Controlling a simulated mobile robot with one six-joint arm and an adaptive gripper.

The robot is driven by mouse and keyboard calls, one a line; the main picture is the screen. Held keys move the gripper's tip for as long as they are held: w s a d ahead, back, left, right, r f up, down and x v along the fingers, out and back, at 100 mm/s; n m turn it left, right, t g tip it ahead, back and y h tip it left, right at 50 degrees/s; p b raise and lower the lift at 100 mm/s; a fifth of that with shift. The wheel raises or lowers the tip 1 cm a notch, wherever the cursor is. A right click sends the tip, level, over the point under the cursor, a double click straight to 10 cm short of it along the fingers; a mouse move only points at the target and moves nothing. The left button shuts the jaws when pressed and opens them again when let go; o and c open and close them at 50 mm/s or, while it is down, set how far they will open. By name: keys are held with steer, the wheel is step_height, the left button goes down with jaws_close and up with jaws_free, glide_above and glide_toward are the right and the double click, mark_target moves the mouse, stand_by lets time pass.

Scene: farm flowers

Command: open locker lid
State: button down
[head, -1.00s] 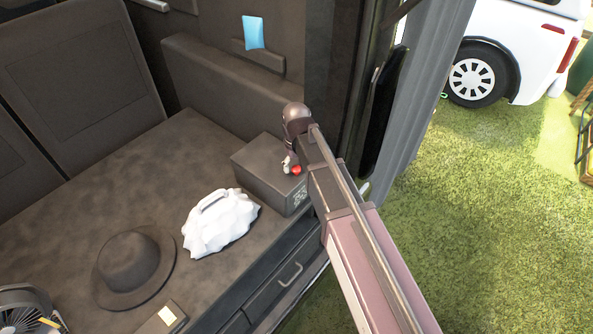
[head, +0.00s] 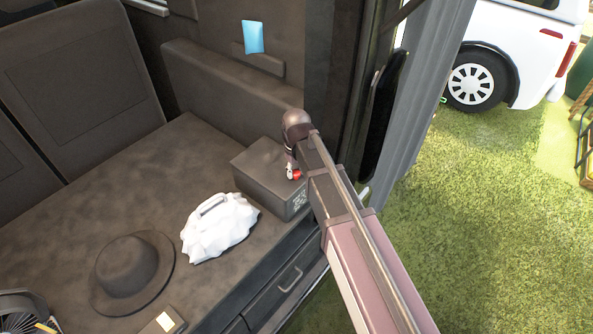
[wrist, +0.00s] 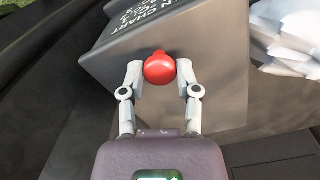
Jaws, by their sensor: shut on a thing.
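The locker (head: 272,174) is a dark grey box with white lettering on its side. It stands at the right end of the dark vehicle bed, and its lid looks closed. A red round knob (wrist: 160,68) sits on the lid. My gripper (head: 293,173) is over the lid, its fingers on either side of the knob and shut on it. In the wrist view the box (wrist: 205,75) looks tilted, and the lettering shows above the knob. The lid's far edge is partly hidden by my arm in the head view.
A white crumpled bag (head: 219,227) lies left of the locker. A blue packet (head: 253,37) hangs on the wall behind. A drawer with a handle (head: 290,278) is below the bed edge. Grass lies to the right.

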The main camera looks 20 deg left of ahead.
steer(key=shift+w+a+r+p, duration=0.1)
steer(key=shift+a+r+p, duration=0.05)
steer(key=shift+r+p, duration=0.35)
steer(key=shift+a+r+p, duration=0.15)
steer(key=shift+r+p, duration=0.35)
steer(key=w+a+r+p, duration=0.4)
steer(key=a+r+p, duration=0.6)
steer(key=r+p, duration=0.3)
steer(key=w+a+r+p, duration=0.1)
steer(key=w+a, duration=0.2)
steer(key=a, duration=0.5)
steer(key=w+a+r+p, duration=0.1)
steer(key=w+a, duration=0.2)
steer(key=a, duration=0.5)
steer(key=shift+w+a, duration=0.35)
steer(key=shift+a, duration=0.05)
steer(key=shift+c, duration=1.7)
jaws_free()
